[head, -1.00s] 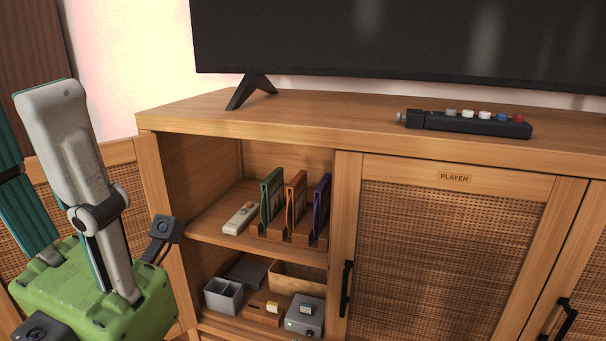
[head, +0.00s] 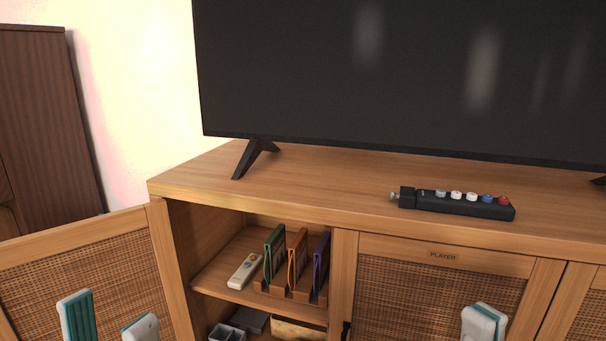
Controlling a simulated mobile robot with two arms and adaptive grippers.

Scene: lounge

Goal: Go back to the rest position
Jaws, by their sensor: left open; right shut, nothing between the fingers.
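My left gripper (head: 109,312) is at the bottom left, in front of the open woven cabinet door (head: 88,262). Its two fingertips stand apart with nothing between them, and the rest of it is cut off by the lower edge. My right gripper (head: 484,320) shows only as a pale fingertip with a teal edge at the bottom right, in front of the door marked PLAYER (head: 420,285). It is shut and holds nothing that I can see.
The wooden cabinet (head: 300,188) bears a television (head: 380,80) and a black bar with coloured buttons (head: 455,203). In the open bay, a pale remote (head: 244,271) lies beside a rack with green (head: 274,255), orange (head: 297,260) and purple (head: 321,265) cases. Grey boxes sit below.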

